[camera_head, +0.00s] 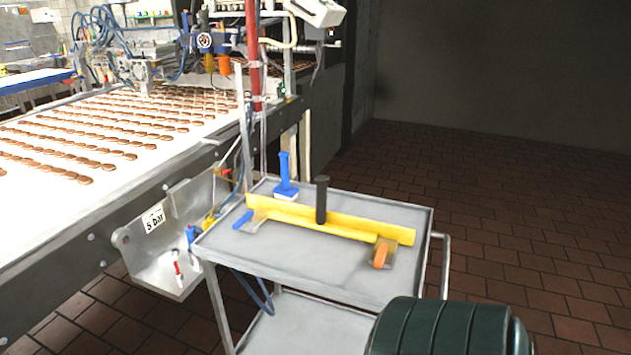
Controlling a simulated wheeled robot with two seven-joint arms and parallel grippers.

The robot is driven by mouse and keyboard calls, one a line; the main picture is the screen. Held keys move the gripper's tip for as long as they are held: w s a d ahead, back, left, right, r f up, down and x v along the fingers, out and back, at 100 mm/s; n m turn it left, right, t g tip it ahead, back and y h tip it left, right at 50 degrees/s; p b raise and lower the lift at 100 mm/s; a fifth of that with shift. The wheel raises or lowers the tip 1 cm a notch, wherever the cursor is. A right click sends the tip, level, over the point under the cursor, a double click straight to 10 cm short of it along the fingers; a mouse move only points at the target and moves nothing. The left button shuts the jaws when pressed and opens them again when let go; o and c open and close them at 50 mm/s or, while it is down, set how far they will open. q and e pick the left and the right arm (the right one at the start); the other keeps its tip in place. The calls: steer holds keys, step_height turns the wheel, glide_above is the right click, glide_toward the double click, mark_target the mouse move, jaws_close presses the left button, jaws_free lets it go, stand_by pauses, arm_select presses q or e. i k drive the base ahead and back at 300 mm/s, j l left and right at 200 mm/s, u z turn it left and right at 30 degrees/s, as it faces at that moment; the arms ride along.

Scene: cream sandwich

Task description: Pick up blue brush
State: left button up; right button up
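The blue brush (285,179) stands on the grey metal cart (345,284) near its back left corner. Its blue handle points up and its pale bristles rest on the cart top. It is just behind the left part of a long yellow squeegee (345,223) with an upright black handle. Neither of my grippers is in view.
A scraper with a blue handle (242,220) and one with an orange handle (381,255) lie by the squeegee. A conveyor with rows of brown biscuits (75,165) runs along the left. A dark green ribbed cylinder (440,328) blocks the cart's front right. Tiled floor (530,220) is clear at right.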

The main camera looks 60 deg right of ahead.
mark_target(283, 191)
steer(key=i+z, duration=0.1)
steer(key=z, duration=2.5)
steer(key=j+z, duration=1)
steer(key=k+j, duration=0.1)
steer(key=j, duration=0.4)
steer(key=k+j+z, duration=0.15)
steer(key=j, duration=0.8)
